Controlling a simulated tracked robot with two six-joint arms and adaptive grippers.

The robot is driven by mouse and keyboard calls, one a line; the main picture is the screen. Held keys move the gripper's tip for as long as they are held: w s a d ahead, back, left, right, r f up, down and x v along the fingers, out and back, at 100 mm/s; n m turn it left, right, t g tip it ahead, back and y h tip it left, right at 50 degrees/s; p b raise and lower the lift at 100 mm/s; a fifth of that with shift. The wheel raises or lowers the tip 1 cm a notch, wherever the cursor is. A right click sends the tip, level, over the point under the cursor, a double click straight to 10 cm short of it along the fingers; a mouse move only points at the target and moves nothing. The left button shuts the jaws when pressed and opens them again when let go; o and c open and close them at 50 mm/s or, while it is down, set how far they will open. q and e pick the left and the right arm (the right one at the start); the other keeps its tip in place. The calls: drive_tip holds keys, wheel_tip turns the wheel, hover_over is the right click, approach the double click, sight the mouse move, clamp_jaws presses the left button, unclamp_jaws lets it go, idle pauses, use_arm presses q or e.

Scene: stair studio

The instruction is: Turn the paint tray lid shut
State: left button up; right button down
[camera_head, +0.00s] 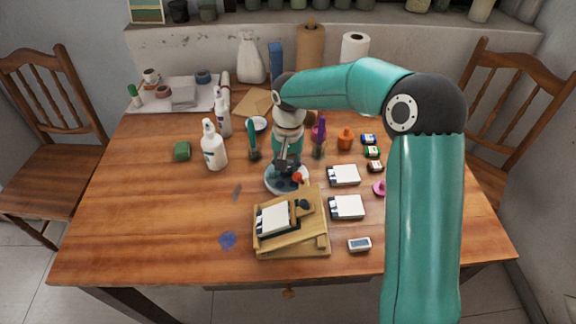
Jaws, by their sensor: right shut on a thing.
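A round, pale paint tray (274,187) stands on the table just behind a wooden stand. Its lid is hard to make out under the dark fingers, so I cannot tell how far it is turned. A small red-orange knob-like part (297,176) shows at its right. My right gripper (289,177) points down over the tray from behind, shut on what looks like the lid. The fingers hide the grip and much of the tray's top. My left gripper is not in view.
The wooden stand (312,242) with a white-topped block is close in front. White bottles (214,146) stand left; brushes in holders flank the gripper. White-topped blocks (347,207), small jars (345,139) and a small display (359,244) lie right. The left front table is mostly clear.

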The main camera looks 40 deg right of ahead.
sight(289, 168)
drive_tip(key=c, duration=0.8)
unclamp_jaws()
drive_tip(key=shift+d, duration=0.1)
drive_tip(key=shift+r, duration=0.2)
wheel_tip(289, 168, up, 12)
drive_tip(key=shift+s+f, duration=0.15)
drive_tip(key=shift+f, duration=0.1)
drive_tip(key=shift+d, duration=0.1)
